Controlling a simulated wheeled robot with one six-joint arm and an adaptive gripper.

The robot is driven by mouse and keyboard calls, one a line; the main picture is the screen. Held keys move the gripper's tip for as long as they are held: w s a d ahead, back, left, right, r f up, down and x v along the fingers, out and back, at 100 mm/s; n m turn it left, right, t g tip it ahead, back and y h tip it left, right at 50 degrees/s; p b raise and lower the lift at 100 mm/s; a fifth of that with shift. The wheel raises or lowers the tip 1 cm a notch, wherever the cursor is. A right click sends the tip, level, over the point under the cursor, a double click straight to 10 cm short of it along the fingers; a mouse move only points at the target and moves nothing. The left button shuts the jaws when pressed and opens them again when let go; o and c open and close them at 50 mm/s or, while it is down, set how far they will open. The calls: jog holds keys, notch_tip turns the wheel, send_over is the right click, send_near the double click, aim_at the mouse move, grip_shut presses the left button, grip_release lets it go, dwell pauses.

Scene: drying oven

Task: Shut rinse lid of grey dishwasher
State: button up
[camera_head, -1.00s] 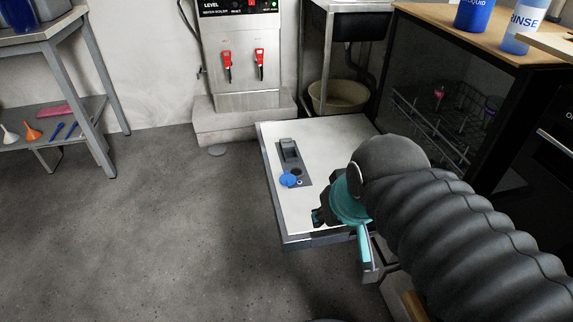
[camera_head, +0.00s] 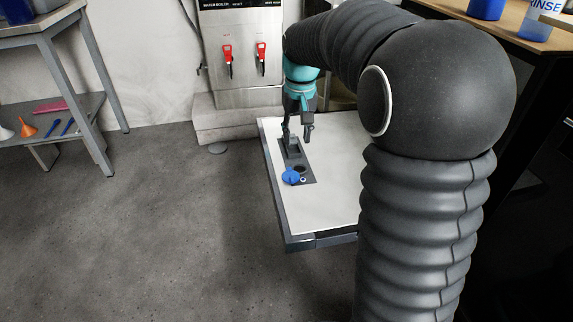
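The grey dishwasher's door (camera_head: 325,205) is folded down flat, with a pale inner face. A dark dispenser panel (camera_head: 307,181) is set in it near the left edge. A round blue rinse lid (camera_head: 291,176) stands raised at the panel's near end, beside a dark round opening (camera_head: 300,168). A grey flap (camera_head: 293,153) sticks up at the panel's far end. My gripper (camera_head: 297,139) points down over this far end, its two fingers apart and open. The flap is just below or between the fingertips; I cannot tell if they touch. The blue lid is nearer, clear of the fingers.
A water boiler with red taps (camera_head: 262,58) stands on a plinth (camera_head: 222,118) behind the door. A wooden counter (camera_head: 480,20) with blue bottles is at right. A metal table (camera_head: 50,30) is at left. The floor left of the door is clear.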

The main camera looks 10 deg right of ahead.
jog(key=w+f, duration=0.3)
jog(key=b, duration=0.3)
send_near(292, 179)
jog(key=shift+g, duration=0.3)
jog(key=f, duration=0.8)
jog(key=shift+w+f, duration=0.15)
jog(key=shift+w, duration=0.1)
grip_shut()
